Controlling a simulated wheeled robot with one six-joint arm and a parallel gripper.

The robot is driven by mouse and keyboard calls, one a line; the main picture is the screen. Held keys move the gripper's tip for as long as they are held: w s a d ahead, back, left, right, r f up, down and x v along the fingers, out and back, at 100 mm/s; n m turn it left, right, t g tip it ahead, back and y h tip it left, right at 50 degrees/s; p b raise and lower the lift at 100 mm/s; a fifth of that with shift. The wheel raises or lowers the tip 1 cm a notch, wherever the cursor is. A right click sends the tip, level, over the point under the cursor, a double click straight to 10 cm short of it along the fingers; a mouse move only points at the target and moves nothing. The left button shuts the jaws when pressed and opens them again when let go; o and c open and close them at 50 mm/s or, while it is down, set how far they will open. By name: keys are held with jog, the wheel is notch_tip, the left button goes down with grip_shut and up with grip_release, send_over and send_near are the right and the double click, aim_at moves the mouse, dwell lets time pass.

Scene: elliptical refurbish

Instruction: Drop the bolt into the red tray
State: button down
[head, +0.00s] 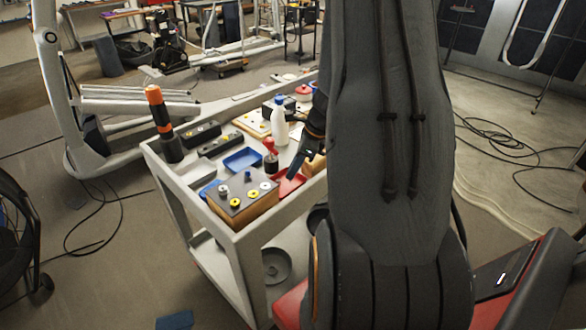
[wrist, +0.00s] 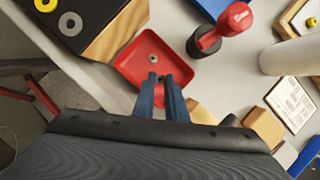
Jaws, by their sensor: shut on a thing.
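The red tray (wrist: 129,68) lies on the cart top. In the head view the tray (head: 289,185) is partly hidden behind my gripper (head: 293,175). In the wrist view my gripper (wrist: 163,78) has its two blue fingers close together, pointing down over the tray. It is shut on a small dark piece at the fingertips, which looks like the bolt (wrist: 153,75); its shape is mostly hidden.
A red-handled tool (wrist: 222,27) stands right of the tray. A wooden box with a grey top (head: 243,204) and several washers is at left. A white bottle (head: 279,122), a blue tray (head: 243,160) and an orange-and-black cylinder (head: 160,118) also crowd the cart.

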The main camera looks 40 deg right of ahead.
jog(key=c, duration=1.7)
grip_release()
jog(key=b+v, duration=0.1)
jog(key=v, duration=0.6)
jog(key=shift+s+d+r, duration=0.1)
jog(key=shift+d+r, duration=0.05)
jog(key=shift+r, duration=0.2)
jog(key=s+a+r+n, duration=0.1)
jog(key=a+n, duration=0.3)
jog(key=a, duration=0.1)
jog(key=s+a+r+n+g, duration=0.1)
jog(key=a+n, duration=0.3)
jog(key=a, duration=0.1)
jog(key=a+r+n+g+h, duration=0.1)
jog(key=a+n, duration=0.4)
jog(key=a, duration=0.1)
jog(key=shift+s, duration=0.4)
jog(key=shift+s+a+r+n+h, duration=0.35)
jog(key=shift+s+a+n, duration=0.8)
jog(key=shift+a+n, duration=0.95)
jog(key=shift+s+a+r+n+h, duration=0.3)
jog(key=shift+s+a+n, duration=1.05)
jog(key=shift+n, duration=1.3)
jog(key=shift+s+a+r+n+h, duration=0.3)
jog(key=shift+s+a+n, duration=0.6)
jog(key=shift+a+n, duration=1.3)
